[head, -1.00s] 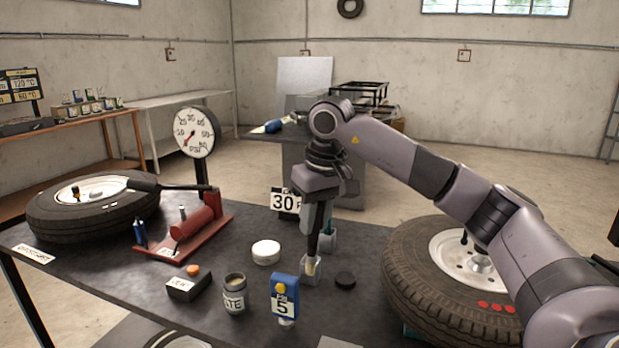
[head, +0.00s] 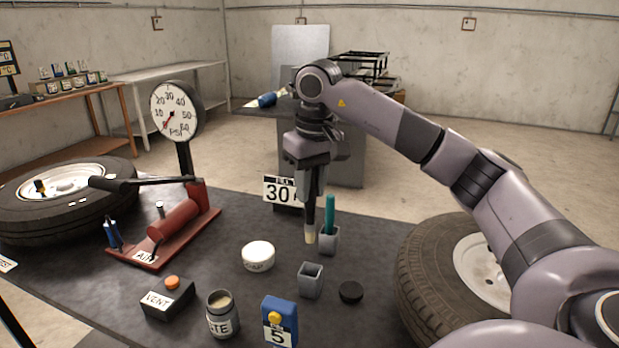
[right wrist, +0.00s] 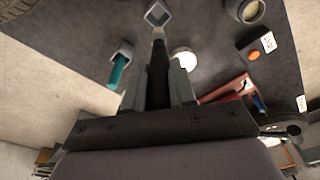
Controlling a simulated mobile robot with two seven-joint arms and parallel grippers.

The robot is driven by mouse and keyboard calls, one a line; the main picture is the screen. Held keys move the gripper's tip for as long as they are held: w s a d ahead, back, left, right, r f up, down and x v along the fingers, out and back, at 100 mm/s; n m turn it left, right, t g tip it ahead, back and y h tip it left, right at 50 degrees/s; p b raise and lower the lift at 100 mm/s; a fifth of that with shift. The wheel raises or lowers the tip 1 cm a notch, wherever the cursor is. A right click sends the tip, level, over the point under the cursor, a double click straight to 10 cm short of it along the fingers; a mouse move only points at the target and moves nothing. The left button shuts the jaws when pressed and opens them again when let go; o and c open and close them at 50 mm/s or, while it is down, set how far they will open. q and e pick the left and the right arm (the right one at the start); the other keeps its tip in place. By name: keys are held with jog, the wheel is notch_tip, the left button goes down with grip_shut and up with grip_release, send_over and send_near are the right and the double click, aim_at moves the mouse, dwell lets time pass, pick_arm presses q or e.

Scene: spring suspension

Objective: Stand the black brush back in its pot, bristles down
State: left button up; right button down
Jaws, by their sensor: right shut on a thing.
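My right gripper (head: 312,196) is shut on the black brush (head: 310,218). The brush hangs near upright with its pale bristles down. In the head view the bristle tip shows above and behind the empty grey square pot (head: 311,283), clear of it. A second grey pot (head: 329,242) holds a teal brush (head: 330,214) and stands just right of the bristles. In the right wrist view the black brush (right wrist: 158,65) points toward the empty pot (right wrist: 157,14), and the teal brush (right wrist: 119,72) is to the left. My left gripper is out of view.
Near the pots are a white round tub (head: 258,257), a black disc (head: 351,292), an open jar (head: 222,316) and a blue device marked 5 (head: 279,322). A sign marked 30 (head: 280,190) is behind.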

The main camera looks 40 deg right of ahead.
aim_at(311, 230)
jog(key=shift+f+b, duration=0.65)
jog(key=shift+f, duration=0.95)
notch_tip(311, 230, down, 3)
jog(key=b, duration=0.3)
jog(key=shift+f, duration=0.15)
jog(key=shift+f+b, duration=1.45)
jog(key=shift+f, duration=1.05)
jog(key=c, duration=0.8)
grip_release()
jog(key=shift+c, duration=0.2)
jog(key=shift+s+a+r, duration=0.1)
jog(key=shift+s+r, duration=0.1)
jog(key=shift+r, duration=1.6)
jog(key=shift+s+r, duration=0.2)
jog(key=shift+r, duration=1.55)
